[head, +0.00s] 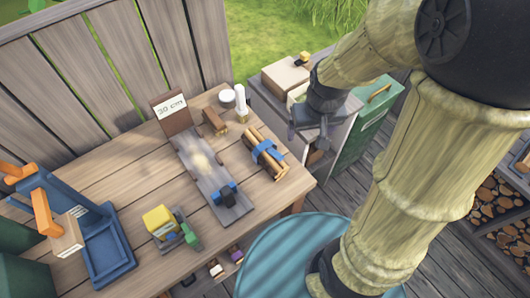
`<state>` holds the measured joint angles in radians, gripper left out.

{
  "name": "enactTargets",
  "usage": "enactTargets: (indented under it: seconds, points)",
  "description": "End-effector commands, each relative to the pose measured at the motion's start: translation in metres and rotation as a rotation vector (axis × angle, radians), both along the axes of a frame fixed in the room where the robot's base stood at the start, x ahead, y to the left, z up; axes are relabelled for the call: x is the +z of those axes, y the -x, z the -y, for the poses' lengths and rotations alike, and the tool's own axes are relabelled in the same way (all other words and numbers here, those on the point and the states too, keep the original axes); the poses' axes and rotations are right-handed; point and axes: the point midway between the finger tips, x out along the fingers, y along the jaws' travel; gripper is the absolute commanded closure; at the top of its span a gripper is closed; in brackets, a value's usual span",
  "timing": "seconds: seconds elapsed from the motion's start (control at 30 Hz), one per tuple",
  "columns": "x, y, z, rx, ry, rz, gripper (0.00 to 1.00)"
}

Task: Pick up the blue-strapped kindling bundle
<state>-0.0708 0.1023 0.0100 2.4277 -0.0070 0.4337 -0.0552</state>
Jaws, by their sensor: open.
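The blue-strapped kindling bundle (265,152) lies on the wooden table near its right edge in the head view. It is several light brown sticks side by side, with blue strapping around the middle. My gripper (308,138) is open and appears empty. In the picture it is up and to the right of the bundle, apart from it, beyond the table's right edge. Its exact height and the gap between its fingers are hard to tell from this angle.
A grey board (206,172) with a blue clamp (223,194) and a "30 cm" sign (171,107) lies left of the bundle. A brown block (214,122) and a white candle (240,104) stand behind. A green cabinet (366,132) is right of the table.

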Motion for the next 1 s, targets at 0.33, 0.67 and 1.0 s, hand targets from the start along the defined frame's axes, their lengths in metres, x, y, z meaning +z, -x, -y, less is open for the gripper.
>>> enactTargets:
  seconds: [0.33,0.67,1.0]
  points:
    - [-0.054,-0.080,-0.097,0.403,0.047,-0.153,0.17]
    - [-0.058,-0.087,-0.110,0.455,0.053,-0.173,0.17]
    - [-0.085,-0.086,-0.108,0.450,0.053,-0.177,0.17]
